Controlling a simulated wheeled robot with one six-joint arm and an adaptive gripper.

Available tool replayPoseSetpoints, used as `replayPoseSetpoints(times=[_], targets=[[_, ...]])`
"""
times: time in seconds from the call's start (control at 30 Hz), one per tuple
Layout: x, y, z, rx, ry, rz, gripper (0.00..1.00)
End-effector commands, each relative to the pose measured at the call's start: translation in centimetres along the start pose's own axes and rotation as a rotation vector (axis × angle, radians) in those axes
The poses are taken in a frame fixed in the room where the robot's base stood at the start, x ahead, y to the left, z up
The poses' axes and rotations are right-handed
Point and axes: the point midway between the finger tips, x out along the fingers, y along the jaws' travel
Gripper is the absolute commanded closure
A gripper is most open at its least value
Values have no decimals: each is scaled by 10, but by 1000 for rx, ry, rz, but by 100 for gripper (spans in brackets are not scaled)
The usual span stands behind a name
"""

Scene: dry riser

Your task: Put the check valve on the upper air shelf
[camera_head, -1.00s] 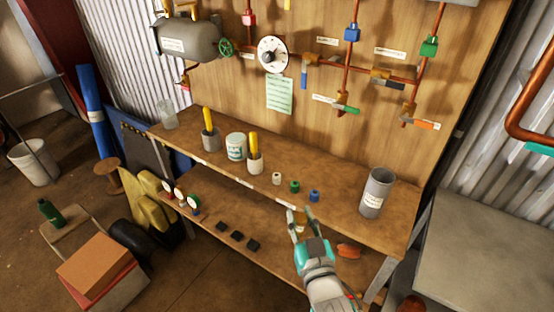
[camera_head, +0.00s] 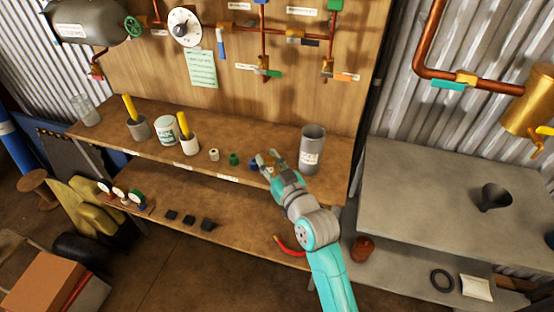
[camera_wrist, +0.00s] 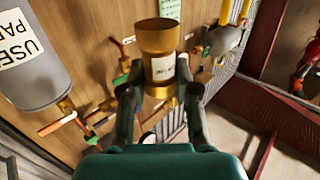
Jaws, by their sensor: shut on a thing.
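My gripper (camera_head: 268,160) is at the front edge of the upper wooden shelf (camera_head: 232,137), near the blue fitting. In the wrist view my gripper (camera_wrist: 160,92) is shut on a brass, spool-shaped piece (camera_wrist: 158,42) with a white label, which looks like the check valve. It stands upright between the fingers in that view; its lower end is partly hidden by them. In the head view only a small bit of it shows at the fingertips.
On the upper shelf stand a grey cylinder (camera_head: 312,149), a blue fitting (camera_head: 254,163), a green fitting (camera_head: 234,159), a cream fitting (camera_head: 214,155) and cups (camera_head: 166,131). The lower shelf (camera_head: 205,190) holds black blocks and gauges. A grey table (camera_head: 430,190) stands right.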

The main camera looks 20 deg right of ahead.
Motion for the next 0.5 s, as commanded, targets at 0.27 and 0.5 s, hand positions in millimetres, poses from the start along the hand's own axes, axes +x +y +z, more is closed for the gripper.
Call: replayPoseSetpoints(times=[0.27, 0.5], targets=[[41, 41, -2, 0, 2, 2, 100], [49, 50, 22, 1, -3, 0, 100]])
